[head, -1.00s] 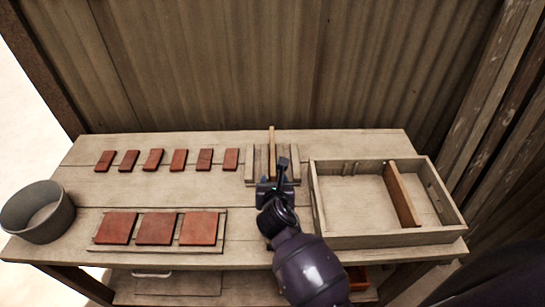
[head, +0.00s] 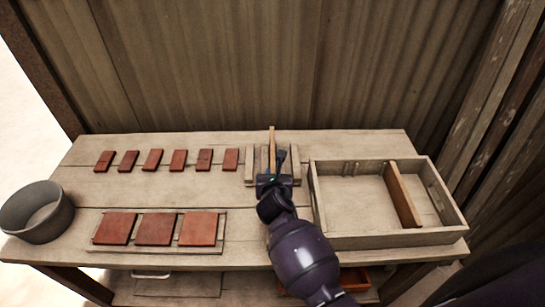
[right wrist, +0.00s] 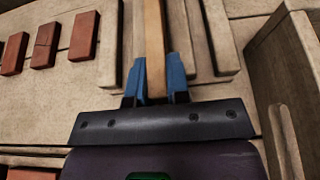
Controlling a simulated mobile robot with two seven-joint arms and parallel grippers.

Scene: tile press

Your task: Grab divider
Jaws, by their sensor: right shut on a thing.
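A thin wooden divider (head: 272,142) stands in a small slotted wooden rack (head: 249,168) at the back middle of the bench. My right gripper (head: 272,170) is at the divider's near end. In the right wrist view the blue fingers of the gripper (right wrist: 160,82) are on both sides of the divider (right wrist: 154,38), shut on it. A second divider (head: 402,195) stands across the wooden box (head: 316,203) to the right of the rack. My left gripper is not in view.
Several small red tiles (head: 179,160) lie in a row left of the rack. Three larger red tiles (head: 155,229) lie on a board (head: 222,243) at the front. A grey bowl (head: 38,212) is at the left. The wooden wall rises behind the bench.

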